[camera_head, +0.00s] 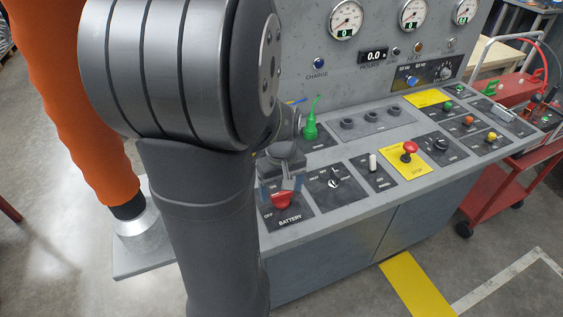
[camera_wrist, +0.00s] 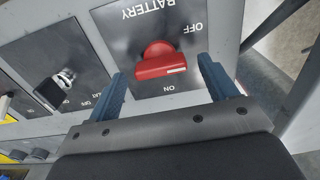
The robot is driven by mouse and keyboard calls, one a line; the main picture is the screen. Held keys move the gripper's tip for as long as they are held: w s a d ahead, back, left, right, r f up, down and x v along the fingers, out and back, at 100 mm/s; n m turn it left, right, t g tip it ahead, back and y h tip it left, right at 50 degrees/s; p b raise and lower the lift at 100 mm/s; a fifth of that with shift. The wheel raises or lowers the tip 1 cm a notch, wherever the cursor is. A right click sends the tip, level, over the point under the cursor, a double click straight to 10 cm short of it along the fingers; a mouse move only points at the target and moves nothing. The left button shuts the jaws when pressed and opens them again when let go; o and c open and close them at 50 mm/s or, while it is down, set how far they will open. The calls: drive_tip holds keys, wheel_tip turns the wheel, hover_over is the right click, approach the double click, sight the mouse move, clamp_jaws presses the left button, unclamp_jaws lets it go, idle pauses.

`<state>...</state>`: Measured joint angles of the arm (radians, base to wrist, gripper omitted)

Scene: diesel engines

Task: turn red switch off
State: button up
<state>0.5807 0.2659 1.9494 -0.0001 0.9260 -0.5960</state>
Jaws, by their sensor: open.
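The red switch (camera_head: 282,201) is a rotary knob on a dark plate marked BATTERY at the near left end of the sloping console. In the wrist view the red switch (camera_wrist: 155,60) shows its handle lying roughly sideways, with a white mark at its right end. The OFF label is at upper right of it and ON is below it, both upside down. My gripper (camera_wrist: 163,72) is open, with one blue finger on each side of the knob and visible gaps to it. In the head view my gripper (camera_head: 283,184) is just above the switch, partly covering it.
A black selector knob (camera_head: 333,182) is beside the BATTERY plate, then a white toggle (camera_head: 373,163) and a red stop button (camera_head: 409,148) on yellow. A green lever (camera_head: 311,125) stands behind my gripper. A red cart (camera_head: 500,180) is at right.

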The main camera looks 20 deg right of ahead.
sight(281, 192)
wheel_tip(281, 192, up, 16)
idle(0.3)
drive_tip(key=shift+f, duration=0.1)
wheel_tip(281, 192, down, 17)
drive_tip(key=shift+f, duration=0.15)
idle(0.6)
drive_tip(key=shift+r, duration=0.2)
